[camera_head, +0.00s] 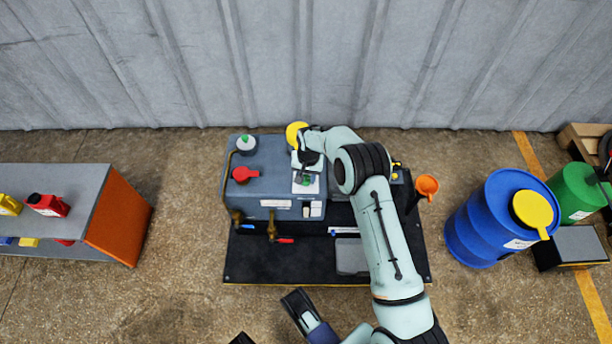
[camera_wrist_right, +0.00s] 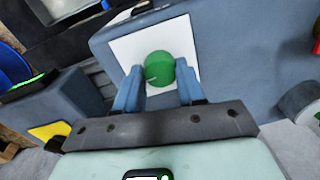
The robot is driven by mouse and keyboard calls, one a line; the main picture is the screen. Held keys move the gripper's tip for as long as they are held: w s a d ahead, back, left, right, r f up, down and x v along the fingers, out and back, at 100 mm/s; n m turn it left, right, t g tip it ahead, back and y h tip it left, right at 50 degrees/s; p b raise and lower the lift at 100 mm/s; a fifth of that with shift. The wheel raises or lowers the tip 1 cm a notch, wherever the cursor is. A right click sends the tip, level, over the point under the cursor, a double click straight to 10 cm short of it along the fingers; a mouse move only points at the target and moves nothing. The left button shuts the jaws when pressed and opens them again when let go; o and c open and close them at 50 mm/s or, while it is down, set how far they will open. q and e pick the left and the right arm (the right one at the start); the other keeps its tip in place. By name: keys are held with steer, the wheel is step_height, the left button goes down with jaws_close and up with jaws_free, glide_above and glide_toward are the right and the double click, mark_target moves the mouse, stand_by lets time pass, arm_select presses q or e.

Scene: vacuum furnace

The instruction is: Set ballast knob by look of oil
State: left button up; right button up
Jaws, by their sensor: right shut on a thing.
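The round green ballast knob (camera_wrist_right: 160,66) stands on a white square plate (camera_wrist_right: 183,35) on the blue-grey pump housing. In the head view the plate (camera_head: 305,186) shows, with a bit of the green knob near it. My right gripper (camera_wrist_right: 160,84) has its two blue fingers on either side of the knob and is shut on it. In the head view my right gripper (camera_head: 306,163) hides much of the knob. What look like two finger ends of my left gripper (camera_head: 268,318) show at the bottom edge, apart and empty. The oil's look cannot be made out.
An orange funnel (camera_head: 427,185) and a blue drum (camera_head: 492,222) stand right. A grey bench (camera_head: 72,200) stands left.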

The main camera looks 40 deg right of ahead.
mark_target(307, 178)
arm_select(q)
steer(key=shift+s+f, duration=0.1)
arm_select(e)
steer(key=shift+m, duration=0.5)
steer(key=o, duration=1)
steer(key=shift+o, duration=0.2)
step_height(307, 178, up, 7)
steer(key=shift+s+d+p, duration=0.1)
steer(key=shift+s+p, duration=0.05)
steer(key=shift+p, duration=0.7)
arm_select(q)
steer(key=shift+h, duration=0.3)
steer(key=r, duration=0.1)
steer(key=d+r+p, duration=0.1)
steer(key=r, duration=0.1)
steer(key=d+r, duration=0.1)
steer(key=shift+s+r, duration=0.15)
steer(key=shift+r, duration=0.05)
arm_select(e)
step_height(307, 178, up, 6)
steer(key=shift+s+r, duration=0.2)
steer(key=shift+d, duration=0.1)
